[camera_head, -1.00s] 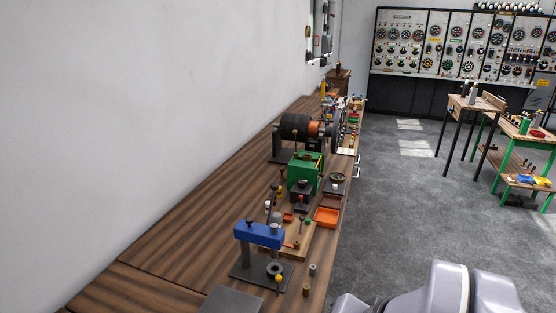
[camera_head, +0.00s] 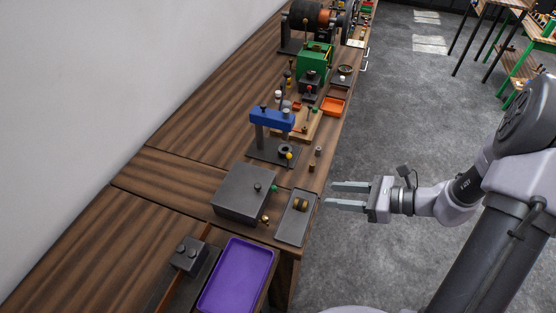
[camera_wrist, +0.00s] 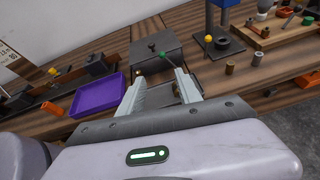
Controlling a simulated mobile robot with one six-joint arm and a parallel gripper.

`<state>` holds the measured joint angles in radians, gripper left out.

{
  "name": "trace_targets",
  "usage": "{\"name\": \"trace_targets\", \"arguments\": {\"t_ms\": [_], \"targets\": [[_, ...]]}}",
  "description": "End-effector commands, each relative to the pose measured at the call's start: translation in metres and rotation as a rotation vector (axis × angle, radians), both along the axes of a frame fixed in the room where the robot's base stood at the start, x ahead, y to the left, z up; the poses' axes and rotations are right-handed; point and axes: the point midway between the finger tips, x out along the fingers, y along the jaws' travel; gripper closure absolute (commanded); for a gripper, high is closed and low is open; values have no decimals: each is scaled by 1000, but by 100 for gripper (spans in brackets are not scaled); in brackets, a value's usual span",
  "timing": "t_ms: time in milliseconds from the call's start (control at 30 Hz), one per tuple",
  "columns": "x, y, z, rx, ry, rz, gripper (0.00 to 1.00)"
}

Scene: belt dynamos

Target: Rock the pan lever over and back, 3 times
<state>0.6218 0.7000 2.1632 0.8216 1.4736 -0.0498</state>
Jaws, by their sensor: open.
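My gripper (camera_head: 336,195) is open and empty in the head view, with its two fingers pointing left. It is over the floor side of the bench edge, to the right of a grey tray (camera_head: 289,228) that holds a brass piece (camera_head: 300,204). Left of the tray is a dark metal box (camera_head: 240,199) with a green knob (camera_head: 275,188) at its side and a small brass knob (camera_head: 265,219) at its front. The wrist view shows the box (camera_wrist: 158,44) and green knob (camera_wrist: 162,55) beyond my open fingers (camera_wrist: 162,82). I cannot tell which part is the pan lever.
A purple tray (camera_head: 262,257) lies at the near end of the bench. A blue-topped press (camera_head: 272,118) stands behind the box, with small cylinders (camera_head: 311,168) beside it. Farther back are an orange tray (camera_head: 333,107) and a green machine (camera_head: 312,66).

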Motion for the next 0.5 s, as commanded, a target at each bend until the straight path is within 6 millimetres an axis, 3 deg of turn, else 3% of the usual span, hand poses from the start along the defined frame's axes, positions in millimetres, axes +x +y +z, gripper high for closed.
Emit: {"name": "trace_targets", "arguments": {"t_ms": [67,167,500], "targets": [[4,-1,-6,24,13,-26,59],[10,13,-14,24,14,-24,59],[46,101,-55,21,13,-18,59]]}}
